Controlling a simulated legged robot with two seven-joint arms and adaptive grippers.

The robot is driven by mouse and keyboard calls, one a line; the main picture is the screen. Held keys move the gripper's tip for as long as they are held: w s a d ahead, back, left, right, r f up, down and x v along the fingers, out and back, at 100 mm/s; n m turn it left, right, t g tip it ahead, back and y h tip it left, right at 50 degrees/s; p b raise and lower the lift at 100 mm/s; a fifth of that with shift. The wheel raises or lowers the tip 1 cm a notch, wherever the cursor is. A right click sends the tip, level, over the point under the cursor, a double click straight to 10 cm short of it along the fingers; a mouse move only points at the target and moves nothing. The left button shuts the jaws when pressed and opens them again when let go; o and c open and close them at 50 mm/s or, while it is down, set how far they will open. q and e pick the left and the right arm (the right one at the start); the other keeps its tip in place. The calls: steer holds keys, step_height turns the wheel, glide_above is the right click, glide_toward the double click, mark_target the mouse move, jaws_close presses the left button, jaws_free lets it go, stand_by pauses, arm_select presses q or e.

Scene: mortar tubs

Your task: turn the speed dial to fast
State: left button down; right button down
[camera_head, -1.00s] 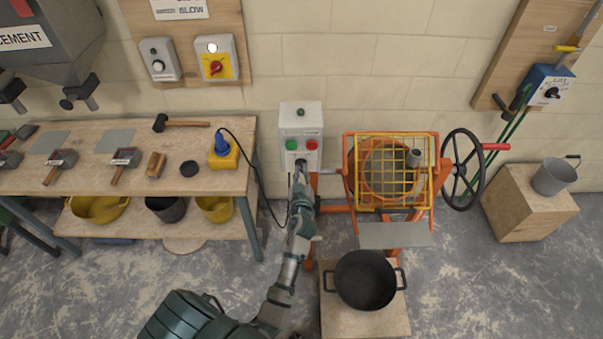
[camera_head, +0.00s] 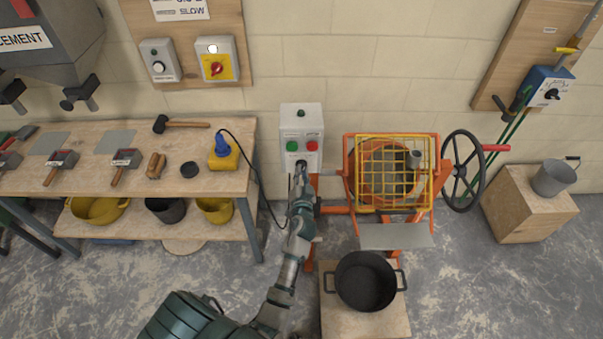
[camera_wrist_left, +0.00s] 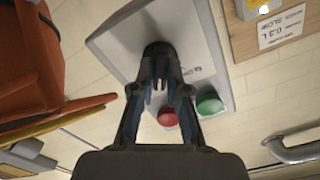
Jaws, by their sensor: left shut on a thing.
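The speed dial (camera_wrist_left: 158,50) is a dark round knob on the pale control box (camera_head: 300,117), below its green and red buttons. In the head view my left gripper (camera_head: 301,168) covers the dial at the lower part of the box. In the left wrist view the fingers of my left gripper (camera_wrist_left: 159,72) are closed around the dial. The dial's pointer and most of its markings are hidden; a printed word near it looks like "SLOW". My right gripper does not show.
The orange mixer with a yellow grid guard (camera_head: 395,205) stands right of the box. A black tub (camera_head: 365,282) sits on a wooden block in front. A workbench (camera_head: 215,182) with tools is at the left, with a cable (camera_head: 262,165) hanging beside it.

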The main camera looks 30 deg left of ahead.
arm_select(q)
steer(key=shift+w+r+m, duration=0.1)
steer(key=shift+r+m, duration=0.15)
steer(key=shift+m, duration=0.35)
steer(key=c, duration=1.3)
jaws_free()
steer(key=shift+o, duration=0.7)
steer(key=shift+w+f, duration=0.15)
steer(key=shift+f, duration=0.1)
steer(key=v, duration=0.7)
steer(key=shift+s+d, duration=0.25)
steer(key=shift+f, duration=0.15)
